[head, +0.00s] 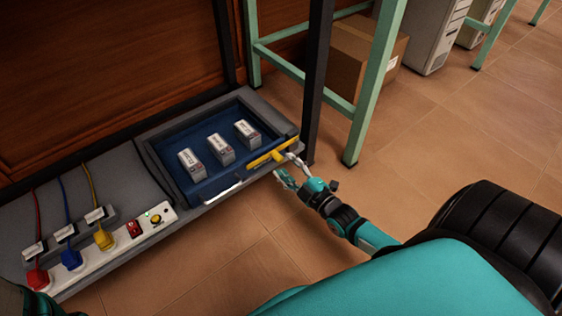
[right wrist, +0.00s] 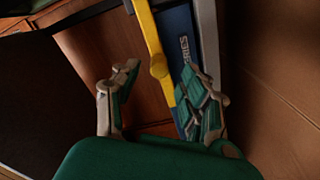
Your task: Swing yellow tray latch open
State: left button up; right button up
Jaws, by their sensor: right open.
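The yellow latch (head: 266,156) is a bar along the right edge of the blue tray (head: 175,150). In the right wrist view the latch (right wrist: 148,35) runs down to a rounded knob, next to a blue face with partly visible white lettering. My right gripper (head: 288,171) is open just off the latch's near end. In the right wrist view its two fingers (right wrist: 160,75) stand apart, with the latch's knob showing between them and a little beyond. I cannot tell whether a finger touches it. My left gripper is not in view.
Three white batteries (head: 221,149) stand in the tray. A white handle (head: 223,191) is at its front edge. A power strip (head: 110,245) with coloured plugs lies at the left. A dark post (head: 316,85) and green table leg (head: 374,90) rise close to the right. The front floor is clear.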

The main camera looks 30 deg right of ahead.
aim_at(282, 161)
jog(key=shift+w+a+b, duration=0.15)
jog(key=shift+w+b, duration=0.45)
jog(key=shift+w, duration=1.1)
grip_shut()
